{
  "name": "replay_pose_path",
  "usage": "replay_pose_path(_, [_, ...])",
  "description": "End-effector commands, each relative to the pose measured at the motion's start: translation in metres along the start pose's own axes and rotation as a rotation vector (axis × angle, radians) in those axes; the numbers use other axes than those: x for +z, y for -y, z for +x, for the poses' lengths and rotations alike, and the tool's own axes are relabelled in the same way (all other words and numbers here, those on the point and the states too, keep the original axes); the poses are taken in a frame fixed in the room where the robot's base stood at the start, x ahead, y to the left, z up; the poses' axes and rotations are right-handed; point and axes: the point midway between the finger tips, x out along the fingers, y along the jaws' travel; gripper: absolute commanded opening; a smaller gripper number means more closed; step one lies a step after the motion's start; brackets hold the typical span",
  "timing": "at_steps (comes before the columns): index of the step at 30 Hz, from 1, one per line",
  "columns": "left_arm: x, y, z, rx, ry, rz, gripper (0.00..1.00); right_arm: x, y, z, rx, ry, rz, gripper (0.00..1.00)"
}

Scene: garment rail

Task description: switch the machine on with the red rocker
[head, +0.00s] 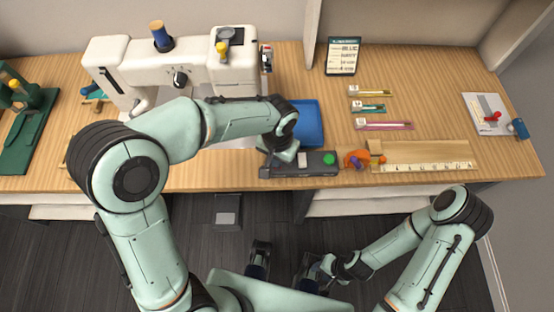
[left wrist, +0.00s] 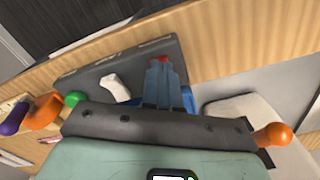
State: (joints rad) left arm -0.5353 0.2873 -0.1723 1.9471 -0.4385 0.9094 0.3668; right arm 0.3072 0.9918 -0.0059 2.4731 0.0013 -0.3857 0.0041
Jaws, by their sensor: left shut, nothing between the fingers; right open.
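A dark grey switch box (head: 318,171) lies near the table's front edge, with a green button (head: 328,159) and a white rocker (head: 304,159) on top. In the left wrist view, the box (left wrist: 90,75) shows a small red part (left wrist: 160,59) right at my left fingertips, mostly covered by them. I cannot tell whether they touch it. My left gripper (head: 280,157) is shut and empty over the box's left end, hiding the red part in the head view. The white sewing machine (head: 110,54) stands behind my left arm. My right gripper (head: 308,270) is open, low in front of the table.
A blue tray (head: 312,124) lies behind the box. An orange item (head: 353,158) with a purple part sits just right of the box, beside a wooden board with a ruler (head: 425,167). Small packets lie behind. A grey pedal (head: 227,212) is on the floor.

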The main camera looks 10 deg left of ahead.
Motion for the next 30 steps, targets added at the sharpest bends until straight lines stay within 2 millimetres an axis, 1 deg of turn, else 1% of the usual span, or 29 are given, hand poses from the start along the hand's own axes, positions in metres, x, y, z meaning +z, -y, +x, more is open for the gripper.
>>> replay_pose_path(24, [-0.001, 0.000, -0.066, 0.000, -0.001, -0.001, 0.00, -0.005, 0.020, -0.051, -0.007, -0.019, -0.007, 0.43])
replay_pose_path(27, [0.000, 0.000, -0.070, 0.000, 0.000, -0.001, 0.00, -0.005, 0.021, -0.054, -0.007, -0.020, -0.007, 0.43])
replay_pose_path(30, [0.000, 0.000, -0.069, 0.000, 0.001, -0.001, 0.00, -0.005, 0.021, -0.053, -0.007, -0.020, -0.007, 0.43])
